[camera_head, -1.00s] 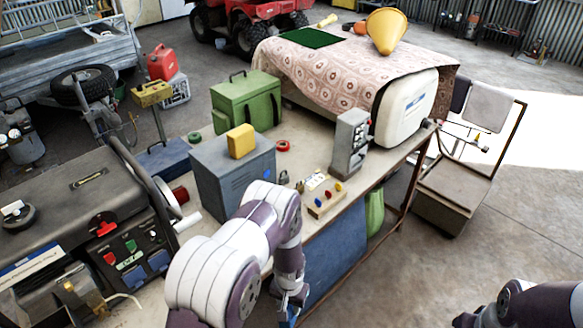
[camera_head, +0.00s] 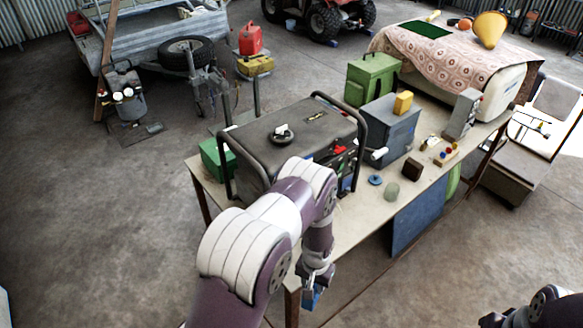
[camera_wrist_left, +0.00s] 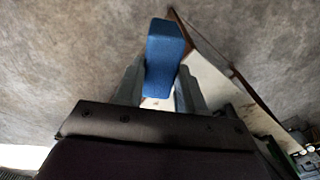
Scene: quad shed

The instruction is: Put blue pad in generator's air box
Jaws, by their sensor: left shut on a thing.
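My left gripper (camera_head: 315,282) is shut on the blue pad (camera_head: 312,298), low beside the near left corner of the bench. In the left wrist view the pad (camera_wrist_left: 164,55) stands out between the two fingers, over the floor and near the bench edge. The generator (camera_head: 310,130), dark with a black tube frame, stands on the left end of the bench, beyond my left arm. My arm covers part of its near side, and I cannot make out its air box. Part of my right arm shows at the lower right; its gripper is out of view.
The bench (camera_head: 345,225) has a brown block (camera_head: 412,168), a blue disc (camera_head: 375,180) and a greenish jar (camera_head: 391,194) right of the generator. A grey box (camera_head: 388,130) with a yellow block (camera_head: 403,102) stands behind them.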

